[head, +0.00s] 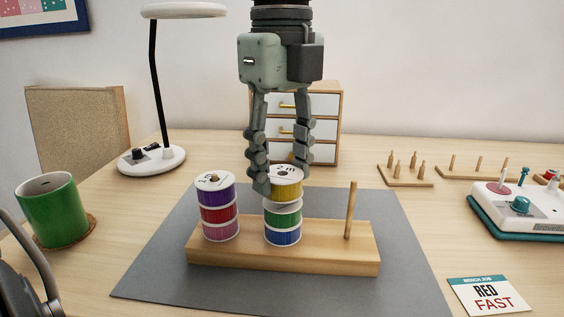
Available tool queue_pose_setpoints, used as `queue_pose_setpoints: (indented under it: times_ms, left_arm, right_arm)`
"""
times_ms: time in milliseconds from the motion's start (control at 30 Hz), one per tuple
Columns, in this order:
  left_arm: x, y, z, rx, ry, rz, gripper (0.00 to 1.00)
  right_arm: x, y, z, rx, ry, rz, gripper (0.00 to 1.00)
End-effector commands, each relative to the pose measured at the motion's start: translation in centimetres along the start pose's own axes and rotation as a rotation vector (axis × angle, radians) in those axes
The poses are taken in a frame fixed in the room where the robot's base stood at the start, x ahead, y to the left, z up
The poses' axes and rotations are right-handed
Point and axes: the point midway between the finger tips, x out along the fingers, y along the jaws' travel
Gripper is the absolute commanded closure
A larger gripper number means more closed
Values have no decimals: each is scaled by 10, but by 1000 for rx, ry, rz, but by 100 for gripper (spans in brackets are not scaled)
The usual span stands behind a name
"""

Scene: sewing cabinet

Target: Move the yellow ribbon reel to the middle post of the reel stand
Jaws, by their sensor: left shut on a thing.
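The wooden reel stand (330,262) sits on a grey mat. My left gripper (284,184) points down from above, its two fingers shut around the yellow ribbon reel (287,191). The yellow reel is over the green reel (283,218) and the blue reel (283,236) in the middle stack, roughly in line with them. Whether it rests on the green reel or hangs just above it I cannot tell. The middle post is hidden by the reels. A purple, a red and a pink reel (216,197) are stacked on the left post. The right post (350,210) is bare. My right gripper is not in view.
The grey mat (410,280) has free room around the stand. A green mug (52,210) and a white lamp (151,160) stand left. A small drawer cabinet (325,103) is behind. A white device (515,205), a peg rack (405,173) and a card (488,296) lie right.

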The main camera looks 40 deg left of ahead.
Motion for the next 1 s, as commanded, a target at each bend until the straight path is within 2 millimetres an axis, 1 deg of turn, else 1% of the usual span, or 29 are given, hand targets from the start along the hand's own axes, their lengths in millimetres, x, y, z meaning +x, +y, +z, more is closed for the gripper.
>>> queue_pose_setpoints:
  times_ms: [200,233,400,667,767,867,1000]
  left_arm:
    - [0,0,0,0,0,0,77]
    - [0,0,0,0,0,0,52]
    - [0,0,0,0,0,0,31]
    - [0,0,0,0,0,0,31]
    - [-4,0,0,-1,0,-2,31]
    - [-16,-1,0,-3,-2,-3,31]
    - [-45,-1,0,-3,-2,-5,31]
  right_arm:
    - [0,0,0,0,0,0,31]
    - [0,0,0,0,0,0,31]
    - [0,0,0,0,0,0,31]
    - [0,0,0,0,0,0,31]
    - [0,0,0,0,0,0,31]
    - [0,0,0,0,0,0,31]
    - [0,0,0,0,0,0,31]
